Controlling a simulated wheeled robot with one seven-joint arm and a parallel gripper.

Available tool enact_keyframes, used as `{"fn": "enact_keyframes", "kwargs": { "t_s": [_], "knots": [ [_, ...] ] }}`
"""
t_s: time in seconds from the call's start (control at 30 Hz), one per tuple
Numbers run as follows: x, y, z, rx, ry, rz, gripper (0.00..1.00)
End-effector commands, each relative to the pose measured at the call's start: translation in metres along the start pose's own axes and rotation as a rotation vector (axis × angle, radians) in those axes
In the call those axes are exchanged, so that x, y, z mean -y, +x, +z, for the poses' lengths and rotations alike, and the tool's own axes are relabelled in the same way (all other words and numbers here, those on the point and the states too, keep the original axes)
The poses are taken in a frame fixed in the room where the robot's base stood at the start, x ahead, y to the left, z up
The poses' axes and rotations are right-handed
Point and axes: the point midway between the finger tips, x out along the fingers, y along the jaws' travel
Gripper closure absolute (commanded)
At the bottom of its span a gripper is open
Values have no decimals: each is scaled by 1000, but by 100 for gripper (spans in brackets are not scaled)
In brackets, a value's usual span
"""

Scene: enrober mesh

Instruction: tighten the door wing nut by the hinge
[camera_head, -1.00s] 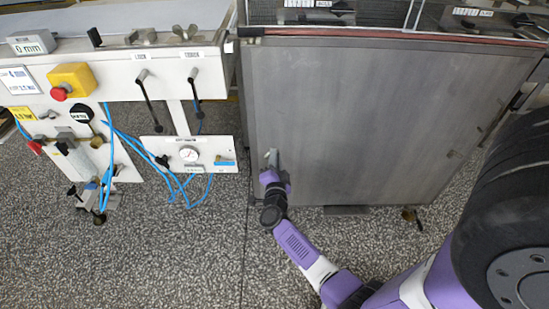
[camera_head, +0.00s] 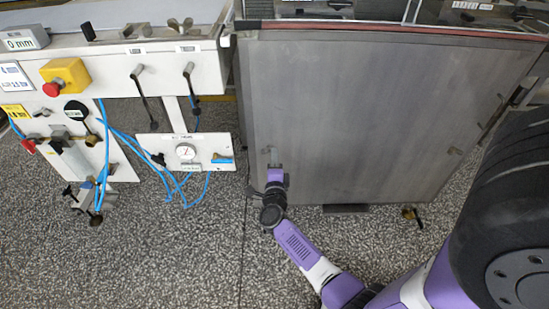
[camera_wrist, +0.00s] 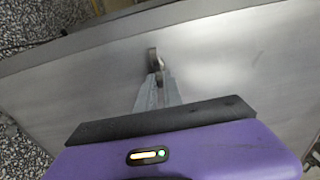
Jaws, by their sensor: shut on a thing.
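The grey metal door (camera_head: 370,120) stands upright. The wing nut (camera_wrist: 153,57) sits on the door face near an edge in the wrist view, with a rounded wing showing beyond my fingertips. My gripper (camera_wrist: 158,76) is shut on this wing nut, and its fingers cover the rest of it. In the head view my gripper (camera_head: 273,156) is at the lower left part of the door, and the nut is too small there to tell apart from the fingers. The hinge cannot be made out clearly.
A white machine frame with a yellow box and red button (camera_head: 66,76), black levers (camera_head: 145,97), a gauge panel (camera_head: 185,153) and blue hoses (camera_head: 130,143) stands left of the door. Speckled floor (camera_head: 150,255) lies open in front. Small brass-coloured hardware (camera_head: 411,214) is below the door's right part.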

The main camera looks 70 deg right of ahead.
Motion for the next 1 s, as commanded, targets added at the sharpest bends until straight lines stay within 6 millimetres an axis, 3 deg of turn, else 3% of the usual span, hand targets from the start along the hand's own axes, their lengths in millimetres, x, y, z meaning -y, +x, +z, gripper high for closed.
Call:
{"fn": "enact_keyframes", "kwargs": {
  "t_s": [0.43, 0.47, 0.57, 0.87, 1.0],
  "knots": [
    [-2, -1, -1, -1, 10, 2, 100],
    [-2, -1, -1, -1, 10, 2, 85],
    [-1, 0, -1, -1, 9, 2, 67],
    [0, -1, 0, 0, 8, 1, 67],
    [0, -11, 0, 2, 7, 2, 67]
  ]
}}
